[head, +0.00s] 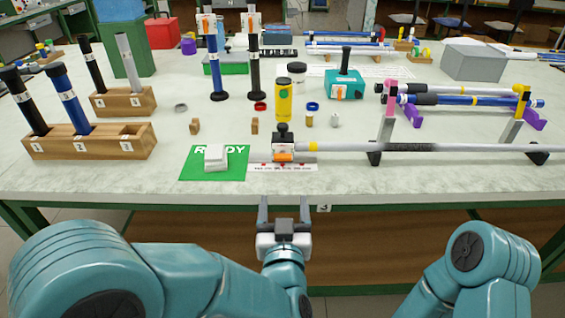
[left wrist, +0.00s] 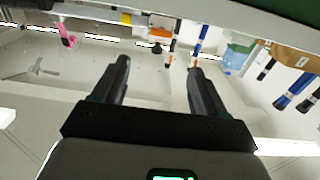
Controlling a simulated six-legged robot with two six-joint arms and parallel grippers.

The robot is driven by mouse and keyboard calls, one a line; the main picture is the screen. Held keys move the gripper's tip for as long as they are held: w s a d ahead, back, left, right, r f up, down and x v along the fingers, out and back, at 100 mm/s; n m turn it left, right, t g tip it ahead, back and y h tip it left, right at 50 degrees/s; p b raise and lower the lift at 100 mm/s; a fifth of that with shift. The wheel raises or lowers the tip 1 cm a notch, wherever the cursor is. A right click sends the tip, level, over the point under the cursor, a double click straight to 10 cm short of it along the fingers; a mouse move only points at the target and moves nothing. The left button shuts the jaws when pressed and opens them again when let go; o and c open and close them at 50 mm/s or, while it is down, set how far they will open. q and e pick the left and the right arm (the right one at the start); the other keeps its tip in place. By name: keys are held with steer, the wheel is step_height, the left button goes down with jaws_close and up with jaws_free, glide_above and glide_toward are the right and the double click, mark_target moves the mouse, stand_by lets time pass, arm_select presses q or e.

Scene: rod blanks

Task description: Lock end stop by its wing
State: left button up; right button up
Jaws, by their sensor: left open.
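The end stop (head: 283,140) is a small dark and grey block near the table's front edge, with an orange wing (head: 283,157) low on its front. A pale rod (head: 430,147) with a yellow band lies level, its left end close to the stop; I cannot tell whether they touch. My left gripper (head: 284,205) is open and empty in front of the table edge, below the stop in the head view. The left wrist view shows its two dark fingers (left wrist: 158,68) apart with nothing between them. My right gripper is out of view; only its arm shows.
A green READY mat (head: 186,172) with a white block (head: 215,157) lies left of the stop. A white marked strip (head: 300,168) lies before it. Rod stands (head: 377,140) are at right, wooden racks (head: 75,142) at left. A yellow bottle (head: 283,103) stands behind the stop.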

mark_target(283, 159)
arm_select(q)
steer(key=w, duration=1.4)
steer(key=shift+w+a, duration=0.1)
steer(key=shift+w, duration=0.25)
